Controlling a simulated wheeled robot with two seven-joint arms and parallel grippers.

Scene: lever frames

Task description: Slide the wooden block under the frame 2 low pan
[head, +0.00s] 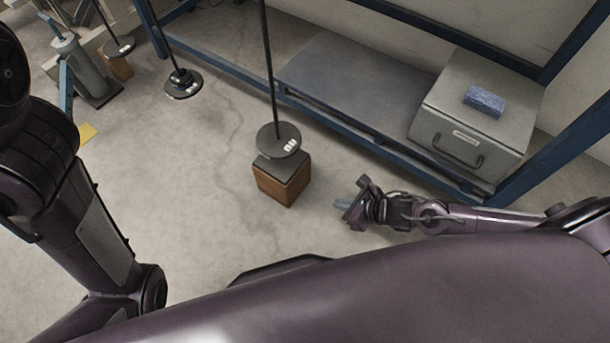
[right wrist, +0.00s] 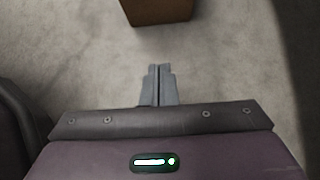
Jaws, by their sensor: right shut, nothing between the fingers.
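A wooden block (head: 283,184) with a dark top stands on the floor near the middle of the head view. A round dark pan (head: 279,139) with white marks hangs from a rod at its far side and overlaps its top in the picture; I cannot tell whether they touch. My right gripper (head: 342,205) is shut and empty, low over the floor to the right of the block and apart from it. In the right wrist view the shut fingers (right wrist: 159,68) point toward the block (right wrist: 160,10), which is cut off by the top edge. My left gripper is out of view.
Another marked pan (head: 183,84) hangs farther left, and a third (head: 119,46) hangs above a wooden block (head: 117,68). A blue steel frame (head: 350,131) and a grey box (head: 465,125) with a blue sponge-like block (head: 484,101) stand behind. Floor around the near block is clear.

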